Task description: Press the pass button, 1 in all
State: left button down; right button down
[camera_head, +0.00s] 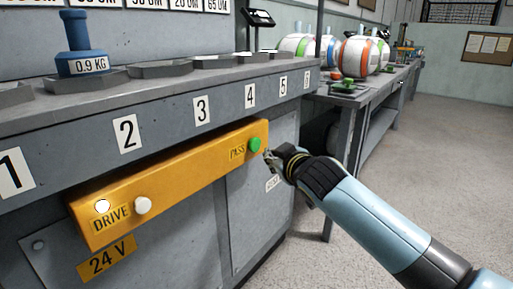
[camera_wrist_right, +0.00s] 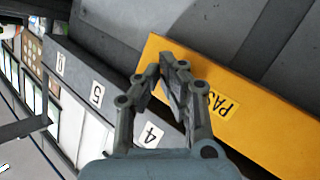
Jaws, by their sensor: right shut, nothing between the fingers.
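The green pass button (camera_head: 255,145) sits at the right end of a yellow panel (camera_head: 180,180), beside the label "PASS". My right gripper (camera_head: 267,156) is shut and empty, with its tips just right of and slightly below the green button in the head view. I cannot tell whether it touches the button. In the right wrist view, the shut fingers (camera_wrist_right: 168,75) are over the end of the yellow panel (camera_wrist_right: 235,115), near the partly hidden "PASS" label. The green button is hidden there. My left gripper is not in view.
A white button (camera_head: 142,205) and a white round light (camera_head: 102,206) are by "DRIVE" on the panel's left end. The grey bench (camera_head: 160,121) overhangs the panel. A blue weight (camera_head: 77,50) stands on it. A second table with balls (camera_head: 357,57) is behind. The floor at right is clear.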

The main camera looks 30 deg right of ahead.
jog(key=shift+w+a, duration=0.25)
jog(key=shift+w, duration=0.3)
dwell(1.1)
jog(key=shift+w+a, duration=0.15)
jog(key=shift+w, duration=0.2)
jog(key=shift+w+a, duration=0.2)
jog(key=shift+w, duration=0.25)
dwell(0.6)
jog(key=shift+s+d+p, duration=0.35)
jog(key=shift+s+p, duration=0.2)
jog(key=shift+s, duration=0.25)
